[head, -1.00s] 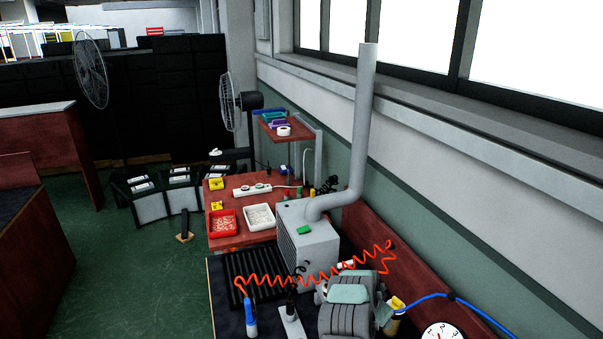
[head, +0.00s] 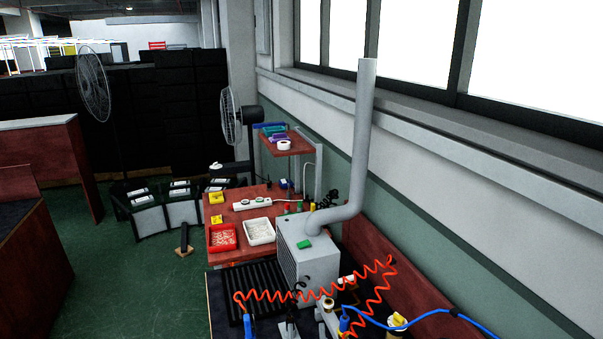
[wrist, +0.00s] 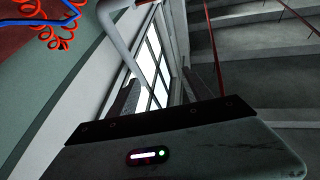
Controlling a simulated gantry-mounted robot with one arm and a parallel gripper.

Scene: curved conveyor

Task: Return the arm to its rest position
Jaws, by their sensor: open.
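My gripper (wrist: 165,82) shows in the wrist view. Its grey housing with a dark edge strip and a small lit panel fills the lower part. Two dim grey fingers appear to stand apart above the strip, with nothing visible between them. A wall, bright windows and grey steps lie behind. The gripper does not show in the head view.
A grey box with a pipe (head: 307,260) stands on the near bench by the wall. A red coiled hose (head: 290,296) and a blue hose (head: 400,325) cross this bench. A red tray (head: 222,238) and a white tray (head: 260,231) lie on the red table behind.

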